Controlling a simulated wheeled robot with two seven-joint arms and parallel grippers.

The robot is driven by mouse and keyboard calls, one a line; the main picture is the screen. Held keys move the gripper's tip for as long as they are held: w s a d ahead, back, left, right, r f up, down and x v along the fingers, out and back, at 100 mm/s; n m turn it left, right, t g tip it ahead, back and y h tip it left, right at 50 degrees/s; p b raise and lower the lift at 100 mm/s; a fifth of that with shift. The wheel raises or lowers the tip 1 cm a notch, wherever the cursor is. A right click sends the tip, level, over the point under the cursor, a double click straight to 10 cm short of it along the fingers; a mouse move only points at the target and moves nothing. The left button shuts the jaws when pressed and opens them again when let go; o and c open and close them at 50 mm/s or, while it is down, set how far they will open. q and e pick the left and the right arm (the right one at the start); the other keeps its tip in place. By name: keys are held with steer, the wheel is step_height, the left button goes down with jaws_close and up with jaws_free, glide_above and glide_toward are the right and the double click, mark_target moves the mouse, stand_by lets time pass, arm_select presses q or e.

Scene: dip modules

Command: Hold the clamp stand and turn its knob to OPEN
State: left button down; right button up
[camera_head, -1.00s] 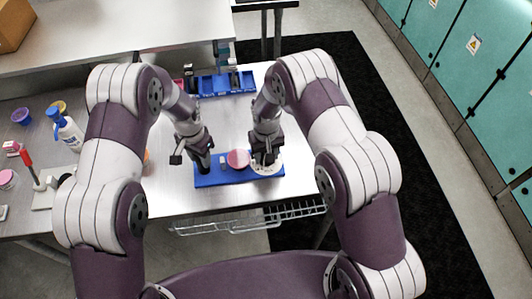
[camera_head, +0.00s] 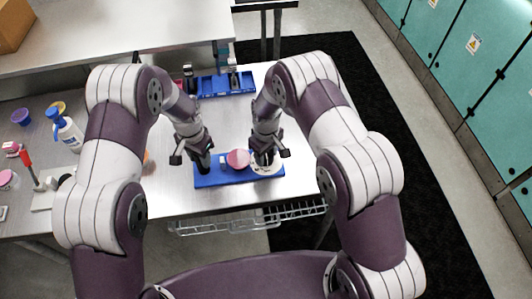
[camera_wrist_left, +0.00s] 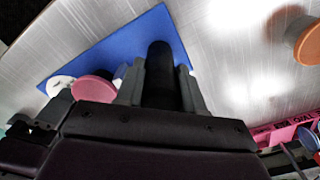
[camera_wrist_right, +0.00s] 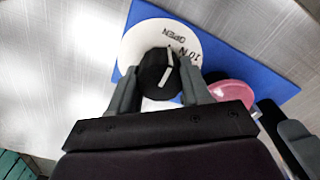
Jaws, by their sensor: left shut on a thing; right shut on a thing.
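The clamp stand has a flat blue base (camera_head: 226,179) on the metal table, with a black post (camera_wrist_left: 160,75), a pink disc (camera_head: 238,158) and a white dial (camera_wrist_right: 140,48). My left gripper (camera_head: 202,163) is shut around the upright black post at the left end of the base. My right gripper (camera_head: 266,158) is shut on the black knob (camera_wrist_right: 156,75) at the dial's centre. In the right wrist view, the knob's white pointer line is aimed at the printed side of the dial, close to the OPEN lettering and beside "10 N". The fingers hide part of the dial.
A blue tray (camera_head: 222,84) stands at the back of the table. A spray bottle (camera_head: 67,130) and a red-handled tool (camera_head: 33,171) are at the left. An orange round thing (camera_wrist_left: 308,42) lies near the left gripper. A wire rack (camera_head: 250,218) hangs under the front edge.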

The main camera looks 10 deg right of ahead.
arm_select(q)
steer(key=shift+s+a+f, duration=0.1)
steer(key=shift+a, duration=0.1)
arm_select(e)
steer(key=shift+s+d+f, duration=0.1)
steer(key=shift+d, duration=0.1)
steer(key=o, duration=1.1)
steer(key=shift+a, duration=0.1)
arm_select(q)
steer(key=shift+d, duration=0.1)
arm_select(e)
steer(key=shift+r, duration=0.45)
step_height(320, 180, up, 11)
steer(key=shift+r, duration=0.1)
